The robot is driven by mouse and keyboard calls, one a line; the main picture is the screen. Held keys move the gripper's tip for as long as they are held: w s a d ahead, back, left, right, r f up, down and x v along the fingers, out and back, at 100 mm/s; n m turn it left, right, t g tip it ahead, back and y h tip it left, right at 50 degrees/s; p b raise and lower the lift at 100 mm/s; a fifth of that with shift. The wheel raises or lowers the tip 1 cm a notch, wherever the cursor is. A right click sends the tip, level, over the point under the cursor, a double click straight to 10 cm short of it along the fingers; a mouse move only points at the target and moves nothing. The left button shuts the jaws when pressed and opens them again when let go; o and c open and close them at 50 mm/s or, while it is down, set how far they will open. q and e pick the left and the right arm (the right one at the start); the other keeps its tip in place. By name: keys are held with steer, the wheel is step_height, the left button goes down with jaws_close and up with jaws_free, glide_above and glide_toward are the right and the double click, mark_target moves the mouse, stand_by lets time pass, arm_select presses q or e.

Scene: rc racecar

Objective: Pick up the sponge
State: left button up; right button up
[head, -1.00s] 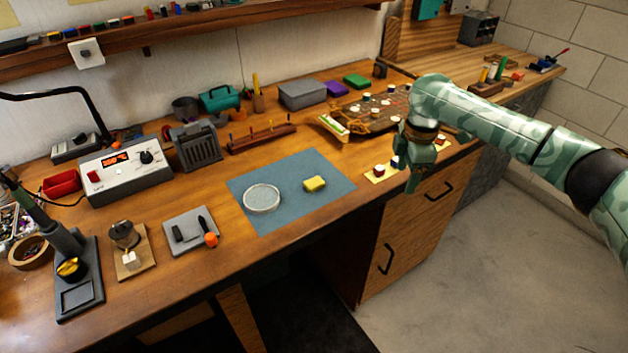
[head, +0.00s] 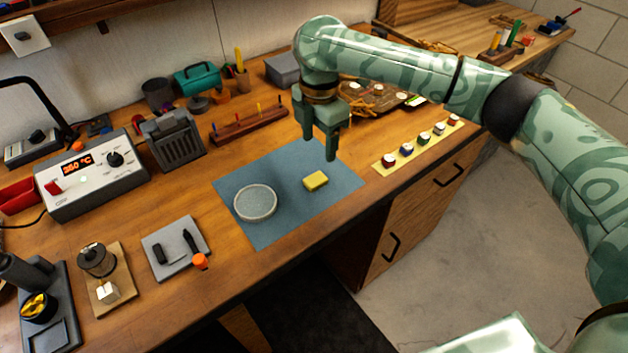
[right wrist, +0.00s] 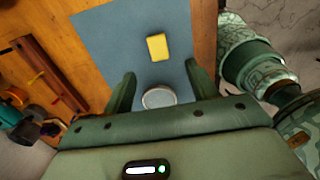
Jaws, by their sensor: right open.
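The yellow sponge (head: 316,181) lies on the blue-grey mat (head: 285,219), to the right of a round pale dish (head: 255,203). My right gripper (head: 320,150) is open and empty, pointing down above the back of the mat, a little beyond the sponge in the head view. In the right wrist view the sponge (right wrist: 157,47) lies ahead of the two spread fingers (right wrist: 160,85), apart from them. The dish (right wrist: 159,97) shows between the fingers there, partly hidden by the gripper body. My left gripper is not in view.
A wooden rack (head: 249,125) with coloured pegs stands behind the mat. A yellow strip (head: 418,146) with several small pots lies at the right. A grey tray (head: 177,243) with small tools and a soldering station (head: 97,175) are at the left. The mat's front part is clear.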

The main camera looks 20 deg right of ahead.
steer(key=b, duration=0.2)
glide_above(317, 178)
step_height(317, 178, down, 6)
steer(key=shift+r, duration=0.2)
steer(key=shift+f, duration=0.3)
step_height(317, 178, down, 5)
steer(key=b, duration=0.3)
steer(key=shift+r, duration=0.15)
steer(key=c, duration=1.1)
